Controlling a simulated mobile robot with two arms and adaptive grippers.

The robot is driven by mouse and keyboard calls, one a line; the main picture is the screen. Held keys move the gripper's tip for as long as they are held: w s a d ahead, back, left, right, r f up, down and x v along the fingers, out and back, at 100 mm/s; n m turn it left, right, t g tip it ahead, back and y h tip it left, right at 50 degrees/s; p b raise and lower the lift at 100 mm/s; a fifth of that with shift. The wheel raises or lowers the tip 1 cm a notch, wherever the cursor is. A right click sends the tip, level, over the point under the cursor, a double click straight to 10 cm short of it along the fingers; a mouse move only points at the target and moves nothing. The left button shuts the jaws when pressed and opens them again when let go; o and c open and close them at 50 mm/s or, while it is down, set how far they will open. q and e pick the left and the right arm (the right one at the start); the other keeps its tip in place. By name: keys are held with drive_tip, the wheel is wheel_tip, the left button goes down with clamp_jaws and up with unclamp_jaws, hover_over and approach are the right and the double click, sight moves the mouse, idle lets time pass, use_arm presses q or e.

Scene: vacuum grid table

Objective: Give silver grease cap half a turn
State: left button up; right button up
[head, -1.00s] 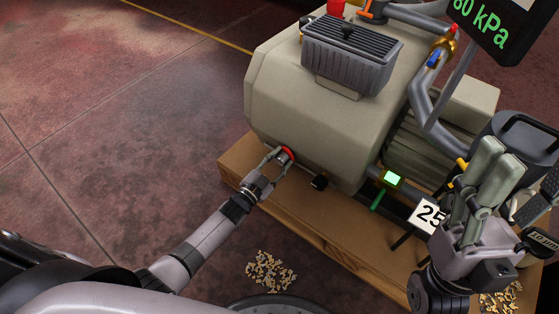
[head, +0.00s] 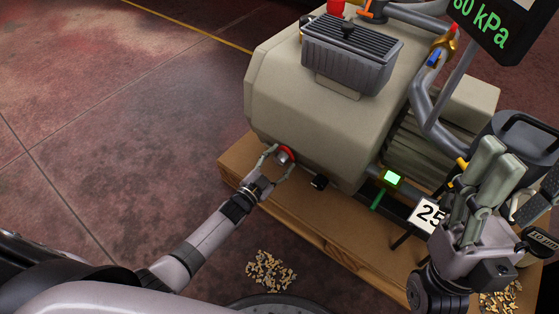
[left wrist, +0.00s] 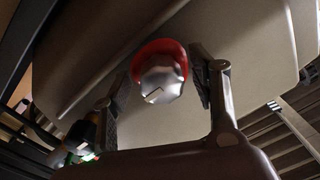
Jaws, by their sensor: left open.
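The silver grease cap (left wrist: 160,84) sits in a red ring (left wrist: 158,48) on the end face of the beige pump housing. The cap has a scalloped edge and a light mark on its face. In the head view the cap (head: 283,158) is small and partly covered by my fingers. My left gripper (head: 279,160) is open, with one finger on each side of the cap. In the left wrist view its fingers (left wrist: 155,95) stand apart from the cap, with gaps visible. My right gripper (head: 496,150) is raised at the right, its fingers close together; whether they touch is unclear.
The beige pump (head: 290,100) stands on a wooden pallet (head: 235,165). A black knob (head: 319,182) is just right of the cap. Floor to the left is clear.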

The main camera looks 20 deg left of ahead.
use_arm(q)
drive_tip(key=v, duration=1.2)
drive_tip(key=shift+r, duration=0.1)
